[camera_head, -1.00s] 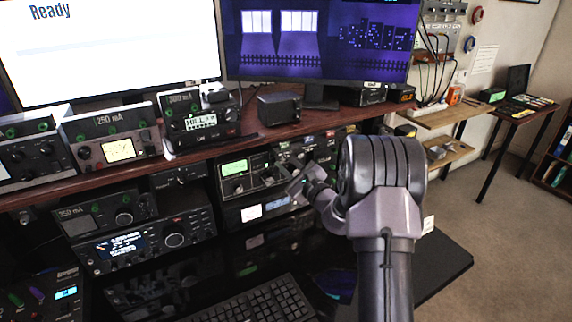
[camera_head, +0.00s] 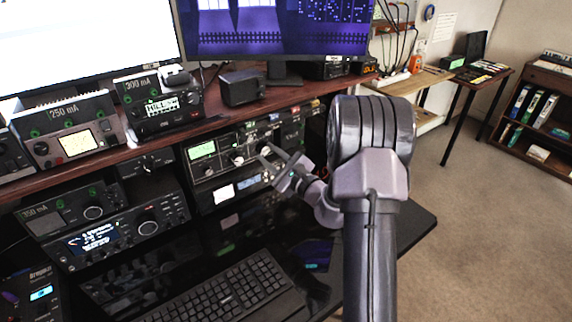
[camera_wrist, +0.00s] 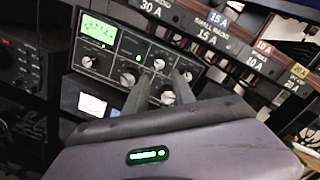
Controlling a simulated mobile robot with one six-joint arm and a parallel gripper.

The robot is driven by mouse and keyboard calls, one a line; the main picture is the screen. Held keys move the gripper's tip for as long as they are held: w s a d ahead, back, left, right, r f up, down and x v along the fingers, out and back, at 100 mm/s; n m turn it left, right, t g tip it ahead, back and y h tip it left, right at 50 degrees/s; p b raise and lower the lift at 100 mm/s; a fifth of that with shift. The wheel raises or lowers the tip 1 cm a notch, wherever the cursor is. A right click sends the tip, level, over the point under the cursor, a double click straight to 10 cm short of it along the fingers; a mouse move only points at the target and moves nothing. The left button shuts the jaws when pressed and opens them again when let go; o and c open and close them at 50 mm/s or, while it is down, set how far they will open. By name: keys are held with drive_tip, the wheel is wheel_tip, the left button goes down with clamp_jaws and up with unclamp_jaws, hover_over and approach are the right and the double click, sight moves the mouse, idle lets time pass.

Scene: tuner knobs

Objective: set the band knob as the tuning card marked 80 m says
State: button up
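The black tuner with a green-lit meter (camera_head: 203,150) stands on the lower shelf; it also shows in the wrist view (camera_wrist: 98,30). Its front carries several round knobs, including a left knob (camera_wrist: 128,80), an upper knob (camera_wrist: 158,64) and a lower knob (camera_wrist: 168,97). The knob labels are too small to read, so I cannot tell which is the band knob. My gripper (camera_head: 268,153) is in front of the tuner's right part. In the wrist view its two fingers (camera_wrist: 160,82) are apart, with the lower knob seen between them. I cannot make out a card marked 80 m.
A second unit with a lit white meter (camera_wrist: 92,104) sits below the tuner. Strips labelled 15 A and 30 A (camera_wrist: 205,38) run along the shelf edge above. A keyboard (camera_head: 225,295) lies on the black desk. Radios (camera_head: 115,240) stand at left.

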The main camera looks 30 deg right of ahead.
drive_tip(key=s+d, duration=0.1)
drive_tip(key=s, duration=0.8)
drive_tip(key=shift+s+f+p, duration=0.25)
drive_tip(key=shift+s+p, duration=0.05)
drive_tip(key=shift+p, duration=0.15)
drive_tip(key=shift+d, duration=0.1)
